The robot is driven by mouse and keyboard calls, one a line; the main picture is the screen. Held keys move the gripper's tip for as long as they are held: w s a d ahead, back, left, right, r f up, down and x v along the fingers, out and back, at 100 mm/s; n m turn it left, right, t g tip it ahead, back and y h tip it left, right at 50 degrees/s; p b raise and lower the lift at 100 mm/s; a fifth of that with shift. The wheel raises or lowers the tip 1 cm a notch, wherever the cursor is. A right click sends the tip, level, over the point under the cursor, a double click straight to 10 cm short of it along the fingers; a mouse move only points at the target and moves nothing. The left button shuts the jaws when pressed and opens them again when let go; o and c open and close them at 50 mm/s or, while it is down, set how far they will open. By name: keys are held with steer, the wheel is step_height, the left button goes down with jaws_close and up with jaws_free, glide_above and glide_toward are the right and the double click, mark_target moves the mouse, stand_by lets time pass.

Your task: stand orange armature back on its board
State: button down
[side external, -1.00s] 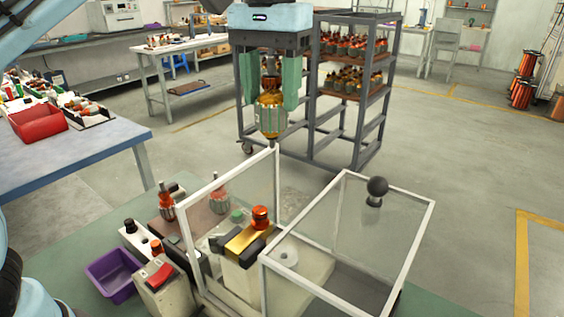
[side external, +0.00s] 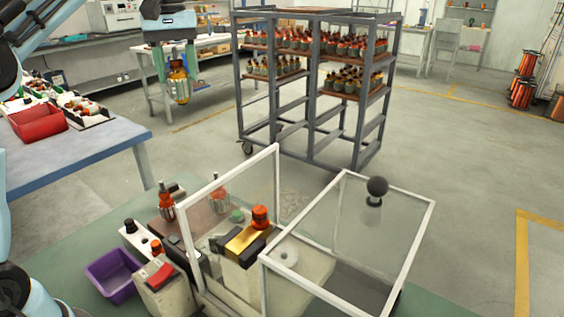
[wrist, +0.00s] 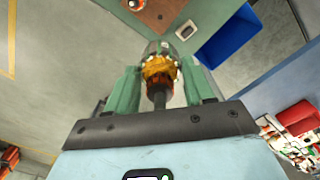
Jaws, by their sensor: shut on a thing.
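My gripper (side external: 178,75) is shut on an orange-and-grey armature (side external: 178,85) and holds it upright in the air, left of the rack. In the wrist view the held armature (wrist: 158,72) sits between the green fingers, its dark shaft toward the palm. A brown board (side external: 198,211) lies behind the clear guard in the side view. A red-topped armature (side external: 166,202) stands at its left and another armature (side external: 219,193) on it behind the clear panel. In the wrist view a brown board (wrist: 150,14) with a dark round spot shows at the top edge, away from the held armature.
A metal rack (side external: 320,90) holds several armatures on its upper shelves. A blue bench (side external: 85,150) carries a red bin (side external: 38,122). A framed clear guard (side external: 345,240) and a purple bin (side external: 113,275) are in front. A blue bin (wrist: 230,36) shows in the wrist view.

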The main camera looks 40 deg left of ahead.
step_height(320, 180, down, 23)
stand_by(0.7)
steer(key=shift+s+f, duration=0.1)
steer(key=shift+f, duration=1.3)
stand_by(0.5)
steer(key=shift+c, duration=1.7)
jaws_free()
steer(key=shift+r, duration=2.25)
steer(key=shift+r, duration=0.1)
